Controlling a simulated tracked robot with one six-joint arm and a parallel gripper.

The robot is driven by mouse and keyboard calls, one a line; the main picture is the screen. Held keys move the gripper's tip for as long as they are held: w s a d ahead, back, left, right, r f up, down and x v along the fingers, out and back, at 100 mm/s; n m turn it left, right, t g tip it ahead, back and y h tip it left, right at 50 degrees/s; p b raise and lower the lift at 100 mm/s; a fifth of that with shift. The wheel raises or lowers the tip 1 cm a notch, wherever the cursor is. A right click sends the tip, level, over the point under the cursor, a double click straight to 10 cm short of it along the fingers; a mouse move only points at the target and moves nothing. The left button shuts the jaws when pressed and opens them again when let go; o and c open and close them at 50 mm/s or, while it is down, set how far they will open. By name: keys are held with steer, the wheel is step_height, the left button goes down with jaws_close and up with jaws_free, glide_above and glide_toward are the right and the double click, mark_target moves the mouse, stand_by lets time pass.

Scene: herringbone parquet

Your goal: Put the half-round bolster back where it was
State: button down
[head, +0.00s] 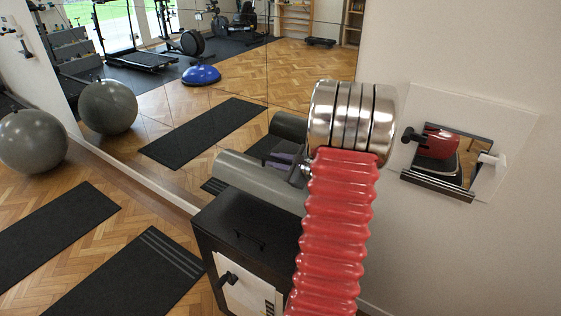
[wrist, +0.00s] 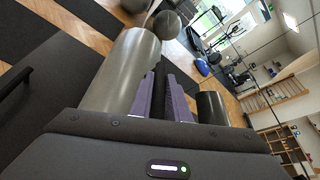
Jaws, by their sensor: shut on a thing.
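The half-round bolster (head: 255,180) is a long grey rounded piece. In the head view it lies over the far edge of the black cabinet (head: 240,222), close to the wall mirror. I cannot tell whether it touches the cabinet top. My gripper is mostly hidden behind my wrist there. In the wrist view my gripper (wrist: 164,92) has purple finger pads and is shut on the bolster (wrist: 125,72), which shows to the left of the fingers.
The wall mirror (head: 235,107) behind the cabinet reflects the bolster and room. Black mats (head: 120,275) lie on the parquet at left, and a grey exercise ball (head: 32,142) stands at far left.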

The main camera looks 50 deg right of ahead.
steer(key=w+a+n+y, duration=0.1)
steer(key=w+a+y, duration=0.1)
steer(key=a, duration=1.1)
steer(key=w+a+n+y, duration=0.2)
steer(key=w+a, duration=0.3)
steer(key=a, duration=0.9)
steer(key=w+a+n+y, duration=0.1)
steer(key=w+a, duration=0.3)
steer(key=a, duration=1)
steer(key=shift+w+a+r+n+y, duration=0.15)
steer(key=shift+r+n+y, duration=0.15)
steer(key=shift+n+y, duration=0.15)
steer(key=shift+a, duration=0.1)
